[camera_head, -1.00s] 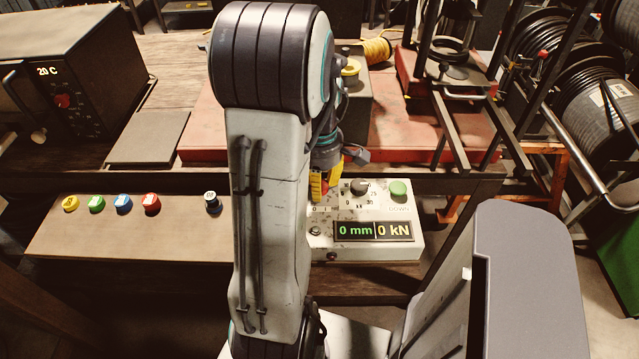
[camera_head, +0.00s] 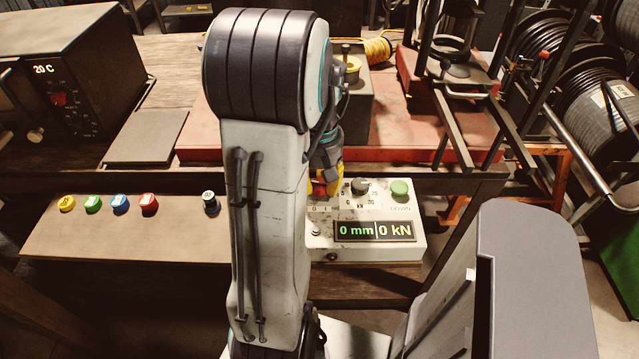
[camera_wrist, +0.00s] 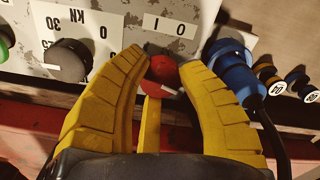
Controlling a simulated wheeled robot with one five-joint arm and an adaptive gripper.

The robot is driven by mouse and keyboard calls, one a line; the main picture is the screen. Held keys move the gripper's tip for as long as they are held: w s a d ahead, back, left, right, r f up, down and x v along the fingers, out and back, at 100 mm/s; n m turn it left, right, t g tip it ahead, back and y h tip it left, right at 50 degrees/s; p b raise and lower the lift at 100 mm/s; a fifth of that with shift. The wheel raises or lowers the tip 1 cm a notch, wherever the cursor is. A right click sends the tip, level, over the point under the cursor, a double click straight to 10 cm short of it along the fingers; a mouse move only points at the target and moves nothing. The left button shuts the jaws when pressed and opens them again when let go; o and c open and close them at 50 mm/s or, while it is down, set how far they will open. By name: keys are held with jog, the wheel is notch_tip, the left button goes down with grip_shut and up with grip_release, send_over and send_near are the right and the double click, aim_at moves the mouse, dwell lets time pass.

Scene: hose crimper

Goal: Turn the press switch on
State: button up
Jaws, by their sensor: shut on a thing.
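The press control box (camera_head: 405,250) is light grey, with a lit display (camera_head: 374,231) reading 0 mm and 0 kN. Its red switch knob (camera_wrist: 164,74) sits beside the printed 1 and 0 marks, which are upside down in the wrist view. My gripper (camera_wrist: 163,64) has yellow fingers on both sides of the red knob and is shut on it. In the head view, my gripper (camera_head: 328,186) is over the box's upper left part. My arm and fingers partly hide the knob, and its exact angle is hard to read.
A dark dial (camera_head: 360,186) with a kN scale and a green button (camera_head: 400,188) are right of my gripper. In the wrist view, a blue plug (camera_wrist: 236,72) with a cable is close to the right finger.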

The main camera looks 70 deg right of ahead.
aim_at(320, 183)
jog(key=m, duration=0.5)
jog(key=shift+a+f, duration=0.1)
jog(key=shift+m, duration=0.4)
dwell(0.3)
jog(key=o, duration=1.2)
notch_tip(320, 183, up, 12)
jog(key=shift+r, duration=0.1)
dwell(0.5)
